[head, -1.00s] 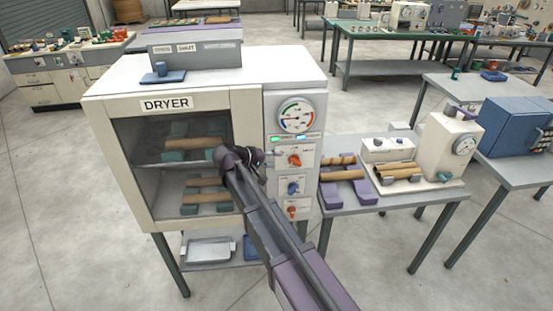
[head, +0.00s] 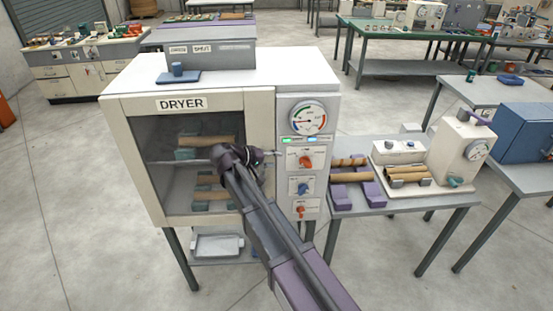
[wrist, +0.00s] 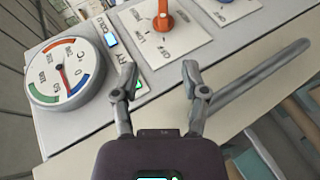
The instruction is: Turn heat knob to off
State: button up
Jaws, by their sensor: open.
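The dryer (head: 290,80) is a white cabinet with a control panel on its right front. An orange knob (head: 305,161) sits on the panel below the round gauge. In the wrist view the same orange knob (wrist: 165,17) is at the top, on a white plate marked LOW and OFF; its exact setting is hard to read. My gripper (head: 272,154) is in front of the dryer, just left of the knob. In the wrist view my gripper (wrist: 159,72) has its two fingers apart with nothing between them, short of the knob and not touching it.
A blue knob (head: 302,188) and a lower orange knob (head: 301,211) are below on the panel. The gauge (wrist: 65,70) is left in the wrist view. A grey bar handle (wrist: 262,80) runs close to the right finger. A table with wooden rolls (head: 350,205) stands right.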

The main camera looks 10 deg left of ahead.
jog(key=shift+s+a+r, duration=0.15)
jog(key=shift+a, duration=0.05)
dwell(0.6)
jog(key=s+d+f+m+g+y+b, duration=0.1)
jog(key=s+d+f+g, duration=0.15)
jog(key=d, duration=0.45)
jog(key=s+d+f+m+g+y+b, duration=0.1)
jog(key=d+f, duration=0.3)
jog(key=d, duration=0.3)
jog(key=s+d+f+m+g+y+b, duration=0.1)
jog(key=s+d+f+g, duration=0.15)
jog(key=d, duration=0.55)
jog(key=s+d+f+m+g+y+b, duration=0.2)
jog(key=s+d+f+y, duration=0.4)
jog(key=s+d, duration=0.5)
jog(key=shift+d+f+m+y, duration=0.3)
jog(key=shift+d+f+m, duration=0.1)
jog(key=shift+d, duration=0.15)
